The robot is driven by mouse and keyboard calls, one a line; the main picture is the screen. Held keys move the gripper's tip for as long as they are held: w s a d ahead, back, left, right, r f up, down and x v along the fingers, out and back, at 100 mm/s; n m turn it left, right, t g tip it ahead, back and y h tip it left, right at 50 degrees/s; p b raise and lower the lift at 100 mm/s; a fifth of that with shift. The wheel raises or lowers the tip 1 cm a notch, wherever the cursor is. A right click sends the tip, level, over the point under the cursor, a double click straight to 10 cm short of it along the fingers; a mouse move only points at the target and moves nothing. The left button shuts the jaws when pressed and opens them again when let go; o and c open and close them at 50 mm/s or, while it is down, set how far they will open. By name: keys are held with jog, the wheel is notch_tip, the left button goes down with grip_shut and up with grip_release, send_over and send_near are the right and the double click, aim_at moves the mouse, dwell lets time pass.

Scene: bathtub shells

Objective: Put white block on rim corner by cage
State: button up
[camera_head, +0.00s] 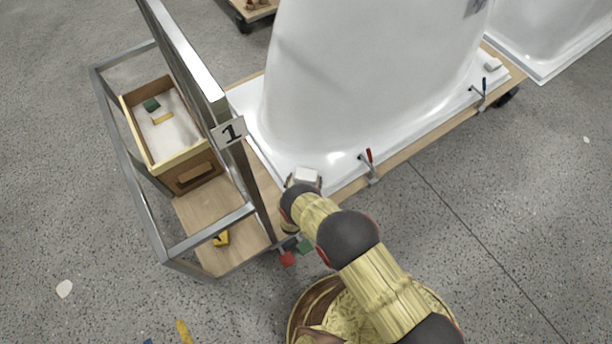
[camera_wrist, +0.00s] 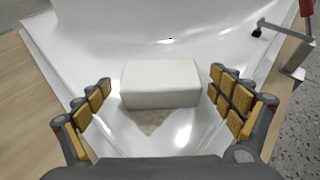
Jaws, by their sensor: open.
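A white block (camera_wrist: 160,84) sits on the white rim (camera_wrist: 60,60) of the bathtub shell, at the rim corner nearest the metal cage. In the head view the block (camera_head: 307,176) shows at the end of my arm, close to the cage post. My gripper (camera_wrist: 162,98) is open. Its yellow-padded fingers stand to the left and right of the block with gaps on both sides, apart from it. The cage (camera_head: 212,95) is a grey metal frame with a number 1 sign.
A red-handled clamp (camera_head: 370,165) stands on the rim edge to the right. A wooden box (camera_head: 190,157) with small blocks sits inside the cage. A red block (camera_head: 287,259) and a green block (camera_head: 305,245) show below the corner. Another white piece (camera_head: 493,64) lies on the far rim.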

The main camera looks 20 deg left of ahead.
jog(key=p+v, duration=0.3)
jog(key=v, duration=0.6)
jog(key=shift+s+r, duration=0.1)
jog(key=shift+r, duration=0.05)
jog(key=shift+s+r, duration=0.1)
jog(key=shift+s, duration=0.3)
